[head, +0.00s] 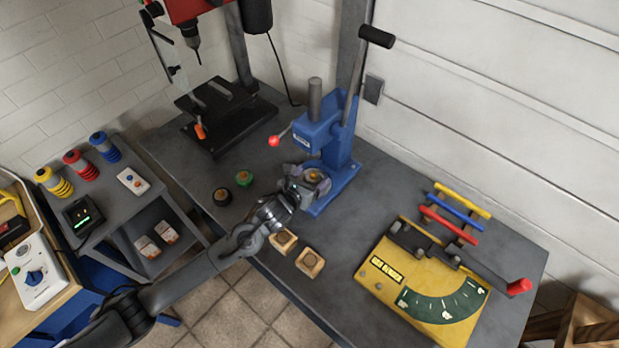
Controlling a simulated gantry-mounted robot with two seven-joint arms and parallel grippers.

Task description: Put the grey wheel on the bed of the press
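The blue arbor press (322,132) stands near the middle of the bench, with its base running toward the front. My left gripper (311,182) is at the front of the press, over or at its bed. A small round grey piece with a tan centre, apparently the grey wheel (314,176), shows at the fingertips. I cannot tell whether the fingers are closed on it or whether it touches the bed. The gripper hides part of the bed. My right gripper is not in view.
Two wooden blocks (283,240) sit at the front edge. A yellow bender (430,287) is at right, a drill press (222,112) behind. The press lever (357,75) rises high.

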